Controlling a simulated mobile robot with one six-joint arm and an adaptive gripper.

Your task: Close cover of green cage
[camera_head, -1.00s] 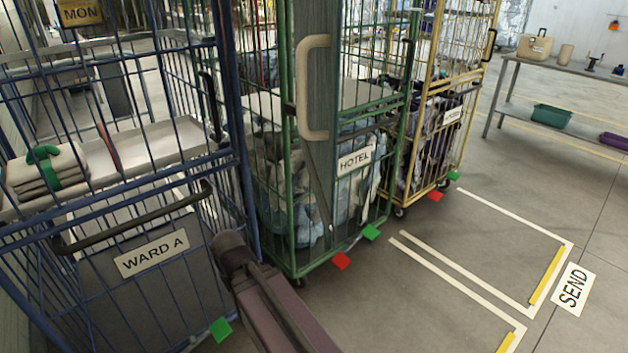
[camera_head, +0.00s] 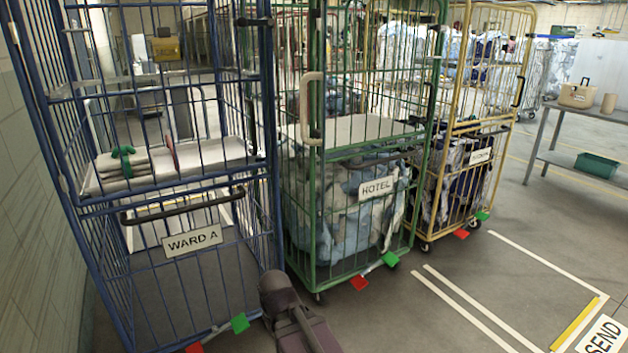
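The green cage (camera_head: 317,215) stands upright in the middle, between a blue cage and a yellow cage. It carries a HOTEL label (camera_head: 376,188) and holds pale blue and white bagged contents (camera_head: 345,205) in its lower part. A light grey panel (camera_head: 352,131) lies roughly level across the cage above the bags. A beige upright handle (camera_head: 305,108) shows at the cage's front left post, beside a narrow dark strip. I cannot tell which part is the cover. My arm shows at the bottom centre, in front of the cages; my gripper is not visible.
The blue cage (camera_head: 273,200) with a WARD A label stands close on the left, folded cloths (camera_head: 120,170) on its shelf. The yellow cage (camera_head: 425,210) stands to the right. A table (camera_head: 560,110) is at far right. Marked floor (camera_head: 480,290) at front right is clear.

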